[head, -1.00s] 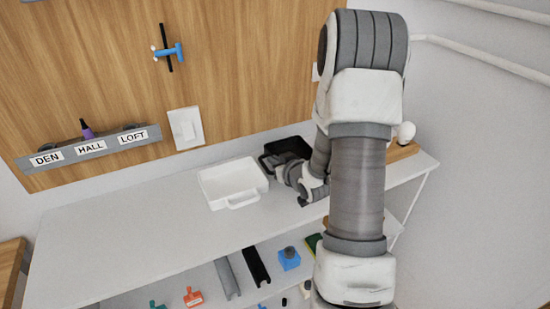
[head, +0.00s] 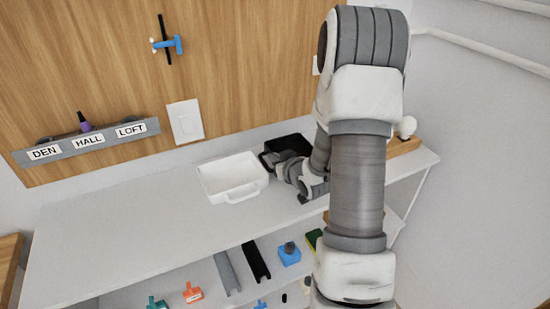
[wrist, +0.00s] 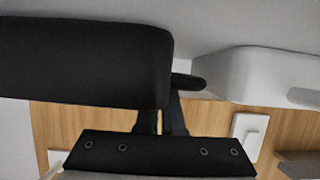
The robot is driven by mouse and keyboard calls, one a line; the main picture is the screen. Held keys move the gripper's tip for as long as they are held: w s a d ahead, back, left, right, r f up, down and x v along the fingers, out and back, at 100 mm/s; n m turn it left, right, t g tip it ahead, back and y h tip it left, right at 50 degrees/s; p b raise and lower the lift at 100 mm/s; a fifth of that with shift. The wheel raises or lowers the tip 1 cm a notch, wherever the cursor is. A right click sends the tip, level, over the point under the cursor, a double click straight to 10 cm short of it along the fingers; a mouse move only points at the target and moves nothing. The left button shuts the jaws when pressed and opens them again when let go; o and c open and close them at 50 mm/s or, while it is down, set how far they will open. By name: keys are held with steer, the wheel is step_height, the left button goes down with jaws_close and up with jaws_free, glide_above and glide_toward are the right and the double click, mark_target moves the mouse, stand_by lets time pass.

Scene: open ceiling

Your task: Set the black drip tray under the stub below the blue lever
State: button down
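The black drip tray (head: 268,158) stands at the back of the white worktop, partly hidden by my arm. In the wrist view its dark body (wrist: 80,60) fills the upper left, with a rounded black handle end (wrist: 190,82) at its right. My gripper (head: 283,170) is at the tray's near side. In the wrist view my two dark fingers (wrist: 162,112) reach up to the handle with a narrow gap between them. Their tips are hidden, so grip is unclear. The blue lever (head: 172,44) is high on the wooden wall, crossing a black upright piece. I cannot make out a separate stub below it.
A white tray (head: 207,182) stands just left of the black one, close beside it. A grey rail labelled DEN, HALL, LOFT (head: 60,151) and a white switch plate (head: 185,122) are on the wall. The worktop's left part (head: 110,225) is clear. Small items fill the lower shelf.

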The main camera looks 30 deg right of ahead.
steer(key=shift+f, duration=0.1)
steer(key=c, duration=1)
jaws_free()
steer(key=v, duration=0.9)
steer(key=shift+s+r+p, duration=0.1)
steer(key=shift+r+p, duration=0.2)
steer(key=shift+p, duration=0.6)
steer(key=shift+s+p, duration=0.1)
steer(key=shift+p, duration=0.85)
steer(key=p+v, duration=0.3)
steer(key=p, duration=0.5)
steer(key=shift+s+r, duration=0.1)
steer(key=shift+s, duration=0.1)
steer(key=shift+p+v, duration=2.2)
steer(key=shift+p, duration=1.05)
